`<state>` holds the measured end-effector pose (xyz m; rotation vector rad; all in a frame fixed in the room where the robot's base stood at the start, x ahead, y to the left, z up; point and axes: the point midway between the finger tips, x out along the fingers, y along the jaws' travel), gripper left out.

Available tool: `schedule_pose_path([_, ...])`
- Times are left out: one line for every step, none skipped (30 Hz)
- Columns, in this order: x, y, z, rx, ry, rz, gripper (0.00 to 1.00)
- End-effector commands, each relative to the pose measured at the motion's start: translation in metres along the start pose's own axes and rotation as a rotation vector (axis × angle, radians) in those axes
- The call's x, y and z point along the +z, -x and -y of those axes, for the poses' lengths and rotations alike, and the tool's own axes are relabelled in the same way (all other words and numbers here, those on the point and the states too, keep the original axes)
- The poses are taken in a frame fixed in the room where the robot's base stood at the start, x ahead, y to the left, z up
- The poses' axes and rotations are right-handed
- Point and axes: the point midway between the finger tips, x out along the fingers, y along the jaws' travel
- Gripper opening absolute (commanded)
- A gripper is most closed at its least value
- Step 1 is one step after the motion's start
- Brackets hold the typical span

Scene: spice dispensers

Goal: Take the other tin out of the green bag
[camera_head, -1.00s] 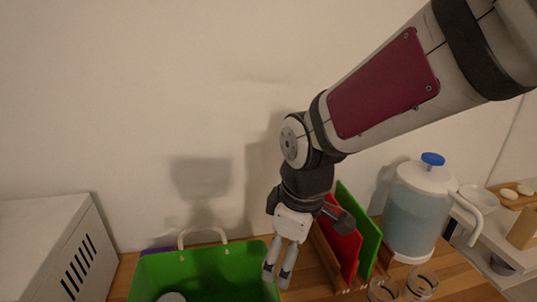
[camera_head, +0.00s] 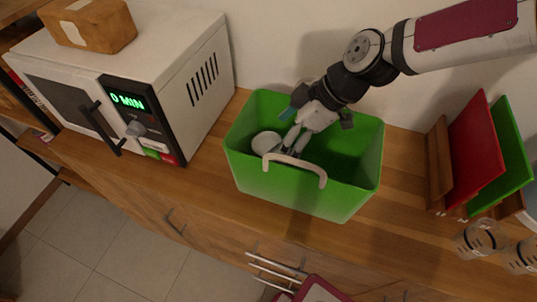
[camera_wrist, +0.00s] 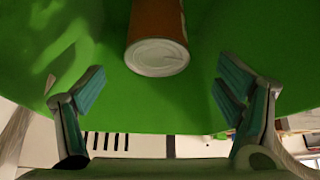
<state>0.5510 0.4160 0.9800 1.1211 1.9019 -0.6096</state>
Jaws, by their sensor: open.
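The green bag (camera_head: 290,190) stands on the wooden counter, with a pale handle at its front. A tin (camera_head: 266,142) is inside it at the left, its round whitish end facing up. In the wrist view the tin (camera_wrist: 157,40) shows an orange-brown side and a pale end, ahead of and between my fingers. My gripper (camera_head: 284,138) is over the bag's opening, its fingertips just right of the tin. In the wrist view my gripper (camera_wrist: 160,95) is open and empty, with the fingers spread apart. The bottom of the bag is partly hidden.
A white microwave (camera_head: 150,75) with a wooden block (camera_head: 88,25) on top stands left of the bag. Red (camera_head: 475,145) and green (camera_head: 510,150) boards stand in a rack at right. Glass jars (camera_head: 480,240) are at the lower right. Bare counter (camera_head: 400,215) lies between bag and rack.

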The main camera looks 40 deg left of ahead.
Motion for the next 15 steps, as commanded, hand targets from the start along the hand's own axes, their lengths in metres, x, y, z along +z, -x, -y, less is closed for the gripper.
schedule_pose_path([-0.001,-0.011,0.001,-0.005,0.001,0.000,0.85])
schedule_pose_path([-0.001,-0.017,0.001,-0.005,0.001,0.000,0.85])
schedule_pose_path([0.000,-0.024,0.001,-0.005,0.000,0.001,0.85])
schedule_pose_path([0.000,-0.029,0.001,-0.004,-0.001,0.001,0.85])
schedule_pose_path([-0.001,-0.033,0.001,-0.003,-0.001,0.000,0.85])
schedule_pose_path([0.000,-0.038,0.001,-0.003,-0.002,0.000,0.85])
schedule_pose_path([0.000,-0.042,0.001,-0.003,-0.002,0.000,0.85])
schedule_pose_path([0.000,-0.044,0.000,-0.002,-0.002,0.001,0.85])
schedule_pose_path([0.000,-0.046,0.000,-0.001,-0.002,0.001,0.85])
schedule_pose_path([0.000,-0.048,0.000,0.000,-0.002,0.001,0.85])
schedule_pose_path([0.000,-0.049,0.000,-0.001,-0.002,0.001,0.85])
schedule_pose_path([0.000,-0.051,0.000,-0.001,-0.002,0.001,0.85])
schedule_pose_path([0.000,-0.053,0.000,-0.002,-0.003,0.001,0.85])
schedule_pose_path([0.001,-0.056,0.000,-0.002,-0.003,0.001,0.85])
schedule_pose_path([0.001,-0.060,0.000,-0.003,-0.003,0.001,0.85])
